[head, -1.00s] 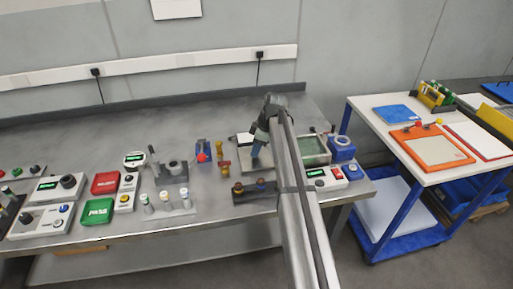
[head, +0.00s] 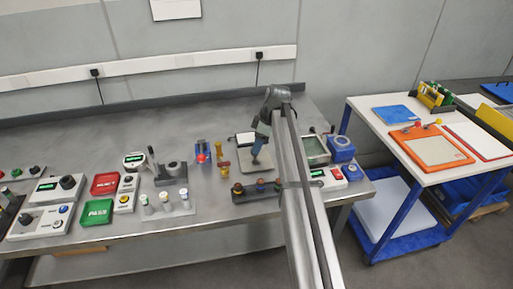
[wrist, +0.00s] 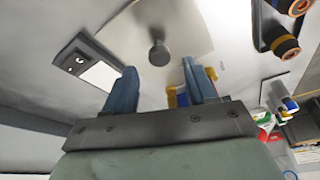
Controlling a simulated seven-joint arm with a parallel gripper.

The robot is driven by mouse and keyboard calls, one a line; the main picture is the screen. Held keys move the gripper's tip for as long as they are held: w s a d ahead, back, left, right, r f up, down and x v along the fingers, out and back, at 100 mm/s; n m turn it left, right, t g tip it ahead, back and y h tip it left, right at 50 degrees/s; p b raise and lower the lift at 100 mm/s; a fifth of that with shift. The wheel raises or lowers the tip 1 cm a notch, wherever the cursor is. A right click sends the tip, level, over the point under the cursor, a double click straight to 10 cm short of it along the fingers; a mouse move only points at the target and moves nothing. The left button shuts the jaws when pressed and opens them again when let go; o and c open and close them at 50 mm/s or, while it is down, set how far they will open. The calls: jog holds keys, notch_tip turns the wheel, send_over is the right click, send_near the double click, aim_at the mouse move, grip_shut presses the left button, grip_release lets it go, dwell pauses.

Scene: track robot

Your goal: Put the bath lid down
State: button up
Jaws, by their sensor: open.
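The bath lid (wrist: 190,22) is a flat pale grey plate with a dark round knob (wrist: 158,53). In the head view the lid (head: 243,159) appears to lie flat on the bench, left of the open bath (head: 316,150), partly hidden by my gripper. My gripper (wrist: 159,82) is open and empty. Its two blue fingers stand apart, and the knob shows between and beyond their tips, not touching them. In the head view my gripper (head: 258,158) is over the lid, and its exact height is hard to tell.
A dark rack (head: 256,193) with several bottles stands in front of the lid. A blue device (head: 202,152) and a brass-coloured part stand to its left. A blue container (head: 341,148) and a white control box (head: 327,179) are near the bath. The bench's back is clear.

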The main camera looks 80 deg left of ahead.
jog(key=v, duration=0.9)
jog(key=shift+d, duration=0.1)
